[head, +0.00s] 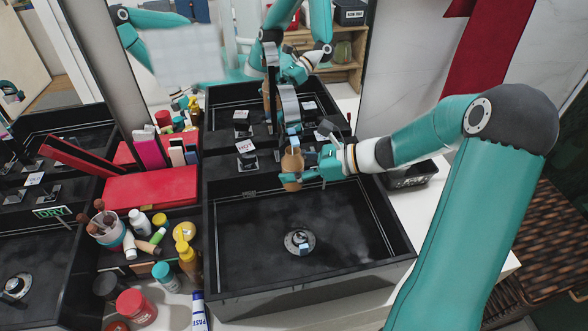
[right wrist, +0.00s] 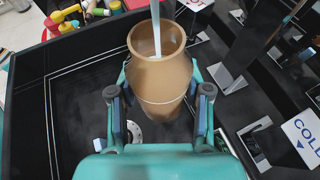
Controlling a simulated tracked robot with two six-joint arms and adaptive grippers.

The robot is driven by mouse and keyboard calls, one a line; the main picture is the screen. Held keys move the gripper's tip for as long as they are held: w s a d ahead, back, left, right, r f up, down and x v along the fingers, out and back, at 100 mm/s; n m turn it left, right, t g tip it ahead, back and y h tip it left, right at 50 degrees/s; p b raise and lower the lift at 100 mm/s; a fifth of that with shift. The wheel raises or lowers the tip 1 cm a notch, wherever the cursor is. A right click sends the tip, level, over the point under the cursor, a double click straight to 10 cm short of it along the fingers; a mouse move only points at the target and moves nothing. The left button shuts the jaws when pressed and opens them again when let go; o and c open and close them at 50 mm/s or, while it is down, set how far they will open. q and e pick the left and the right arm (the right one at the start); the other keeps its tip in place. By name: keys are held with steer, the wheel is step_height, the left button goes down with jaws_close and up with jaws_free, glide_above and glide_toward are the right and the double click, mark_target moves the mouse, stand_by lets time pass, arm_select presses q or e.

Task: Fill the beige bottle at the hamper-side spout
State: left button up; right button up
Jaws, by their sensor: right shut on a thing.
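The beige bottle (head: 291,166) is upright and open-topped above the back part of the hamper-side sink (head: 392,218). My right gripper (head: 305,174) is shut around its body. The right wrist view shows the bottle (right wrist: 165,78) between the two fingers, with its mouth facing up. The grey curved spout (head: 289,104) stands just over the bottle. A pale column, which looks like water, runs down into the mouth in the right wrist view. The fill level inside cannot be told. My left gripper is not seen directly.
Small lever taps with cards stand behind the basin; one card (right wrist: 305,138) reads COLD. The basin floor is bare around its drain (head: 299,241). Jars and bottles, including a yellow pump bottle (head: 188,256), crowd the left. A wicker hamper (head: 548,240) stands right. A mirror reflects my arms.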

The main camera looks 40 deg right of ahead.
stand_by(0.3)
steer(key=s+a+b, duration=0.1)
steer(key=s, duration=0.7)
steer(key=shift+a, duration=0.3)
steer(key=shift+r, duration=0.1)
steer(key=s+r, duration=0.1)
steer(key=s+r+p, duration=0.1)
steer(key=s, duration=0.1)
steer(key=s+a+p, duration=0.1)
steer(key=shift+s+r, duration=0.3)
steer(key=shift+r, duration=0.1)
steer(key=shift+w, duration=0.1)
